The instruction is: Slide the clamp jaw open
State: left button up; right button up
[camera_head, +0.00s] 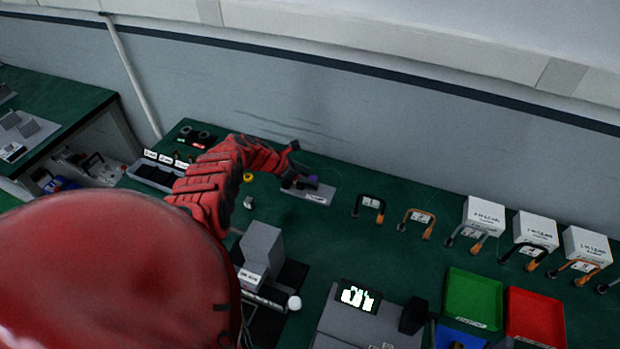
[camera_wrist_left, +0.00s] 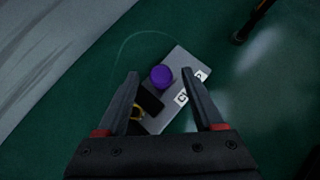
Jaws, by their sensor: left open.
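In the left wrist view a small grey plate (camera_wrist_left: 188,99) with printed labels carries a round purple knob (camera_wrist_left: 160,76), a dark block (camera_wrist_left: 150,101) and a yellow part (camera_wrist_left: 138,113). In the head view the plate (camera_head: 318,194) lies on the green bench, past the end of my red left arm. My left gripper (camera_wrist_left: 160,75) is open above it, with the knob between its fingers in the picture. I see no contact. In the head view the gripper (camera_head: 297,168) partly hides these parts. I cannot tell which part is the clamp jaw. My right gripper is not in view.
A grey block device (camera_head: 262,246) with a white ball knob (camera_head: 294,302) stands nearer. Several curved handles, white boxes (camera_head: 484,215), a green tray (camera_head: 473,297) and a red tray (camera_head: 534,318) are to the right. A wall runs behind the bench.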

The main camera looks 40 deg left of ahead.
pick_arm(q)
jog(key=shift+w+d+f, duration=0.2)
jog(key=shift+w+f, duration=0.15)
jog(key=shift+f, duration=0.25)
grip_shut()
dwell(1.2)
